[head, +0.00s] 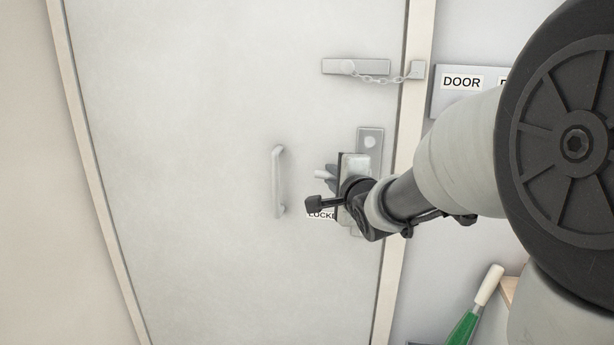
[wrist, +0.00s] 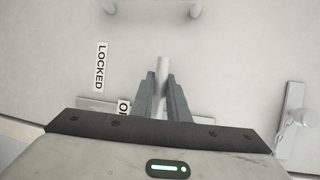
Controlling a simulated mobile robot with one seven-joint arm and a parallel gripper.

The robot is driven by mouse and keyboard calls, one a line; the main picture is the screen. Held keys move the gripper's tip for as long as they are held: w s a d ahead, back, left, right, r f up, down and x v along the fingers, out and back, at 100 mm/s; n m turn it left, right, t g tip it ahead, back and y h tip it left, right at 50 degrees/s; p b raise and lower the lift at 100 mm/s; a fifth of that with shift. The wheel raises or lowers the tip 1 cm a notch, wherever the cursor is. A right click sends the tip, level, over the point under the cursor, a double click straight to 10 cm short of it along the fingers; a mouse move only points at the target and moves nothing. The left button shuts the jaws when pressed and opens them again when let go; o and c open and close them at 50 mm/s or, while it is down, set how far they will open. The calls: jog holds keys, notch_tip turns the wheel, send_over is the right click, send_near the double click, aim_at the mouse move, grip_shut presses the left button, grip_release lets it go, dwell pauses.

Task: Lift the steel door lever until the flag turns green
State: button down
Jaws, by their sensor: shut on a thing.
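The steel door lever (wrist: 162,68) shows in the wrist view as a pale rounded bar between my two grey fingers. My gripper (wrist: 162,82) is shut on it, with the lever's end sticking out past the fingertips. In the head view my gripper (head: 332,173) is at the lock plate (head: 370,141) near the door's right edge, and my wrist hides most of the lever. A "LOCKED" label (wrist: 101,66) is on the door beside the lever. A second label (wrist: 123,107) is partly hidden by my gripper body. I see no green flag.
A vertical pull handle (head: 279,182) stands out from the door (head: 200,120) left of my gripper. A door chain with its slide (head: 370,67) is above. A "DOOR" sign panel (head: 462,82) and a green-and-white object (head: 470,315) are to the right.

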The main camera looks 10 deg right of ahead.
jog(key=shift+r, duration=0.15)
jog(key=shift+d+r+m+t+y+p, duration=0.1)
jog(key=shift+r+m+t+y+p, duration=0.25)
jog(key=shift+r+m+p, duration=0.55)
jog(key=shift+s+d+r+m+t, duration=0.15)
jog(key=shift+r+m+t, duration=0.15)
jog(key=shift+m, duration=0.35)
jog(key=shift+d+r+m+t, duration=0.2)
jog(key=shift+r+m+t, duration=0.15)
jog(key=shift+m, duration=0.25)
jog(key=shift+s+d+r+m+t, duration=0.15)
jog(key=shift+r+m+t, duration=0.15)
jog(key=shift+m, duration=0.35)
jog(key=shift+w, duration=0.1)
jog(key=c, duration=1.7)
grip_release()
